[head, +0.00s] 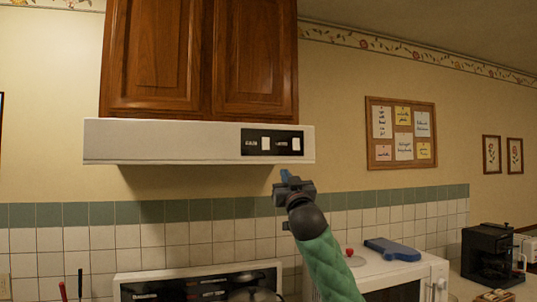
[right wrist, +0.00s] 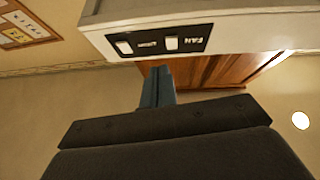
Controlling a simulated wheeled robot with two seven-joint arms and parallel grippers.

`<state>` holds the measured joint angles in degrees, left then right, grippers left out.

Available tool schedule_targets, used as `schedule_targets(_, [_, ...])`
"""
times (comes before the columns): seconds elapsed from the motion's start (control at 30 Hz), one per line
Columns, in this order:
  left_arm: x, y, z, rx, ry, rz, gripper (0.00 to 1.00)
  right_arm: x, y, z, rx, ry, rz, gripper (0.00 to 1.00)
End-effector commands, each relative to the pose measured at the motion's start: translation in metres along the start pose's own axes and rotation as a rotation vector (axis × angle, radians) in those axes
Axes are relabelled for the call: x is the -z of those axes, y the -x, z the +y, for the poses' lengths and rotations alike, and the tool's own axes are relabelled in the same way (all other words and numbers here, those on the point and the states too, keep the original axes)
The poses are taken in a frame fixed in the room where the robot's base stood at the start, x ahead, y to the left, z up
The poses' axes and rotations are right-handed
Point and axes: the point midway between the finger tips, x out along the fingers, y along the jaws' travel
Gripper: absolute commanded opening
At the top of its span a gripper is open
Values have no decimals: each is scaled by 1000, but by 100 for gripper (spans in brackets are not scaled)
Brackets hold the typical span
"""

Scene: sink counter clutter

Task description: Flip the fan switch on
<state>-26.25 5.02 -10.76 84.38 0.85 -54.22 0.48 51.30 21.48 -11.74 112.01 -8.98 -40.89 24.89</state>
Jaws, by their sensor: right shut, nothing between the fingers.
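The white range hood (head: 170,140) hangs under a wooden cabinet. A black panel on its front right holds two white rocker switches. The fan switch (head: 265,143) is the left one in the head view; in the right wrist view it appears upside down beside the word FAN (right wrist: 171,43). The light switch (head: 296,143) is to its right, and on the left in the wrist view (right wrist: 124,47). My right gripper (head: 286,175) is shut and empty, its blue fingertips (right wrist: 157,82) just below the panel, apart from both switches. My left gripper is not in view.
The wooden cabinet (head: 205,60) sits above the hood. Below are a stove (head: 135,280) with a pot, and a white microwave (head: 425,268) with a blue object (head: 392,249) on top. A black coffee maker (head: 487,250) stands at right. The space before the panel looks clear.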

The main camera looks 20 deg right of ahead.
Motion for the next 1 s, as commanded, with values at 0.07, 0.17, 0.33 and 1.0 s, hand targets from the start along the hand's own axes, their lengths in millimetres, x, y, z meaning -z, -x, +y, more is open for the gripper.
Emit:
schedule_targets(0.07, [10,1,-1,1,0,44,82,11,1,-4,22,-38,53,0])
schedule_targets(0.17, [17,2,0,0,1,82,82,20,2,-8,47,-85,99,0])
schedule_targets(0.33, [18,2,0,0,1,91,82,21,2,-9,54,-125,107,0])
schedule_targets(1.0, [6,-24,-9,12,-6,102,82,28,-27,-10,52,-125,105,0])
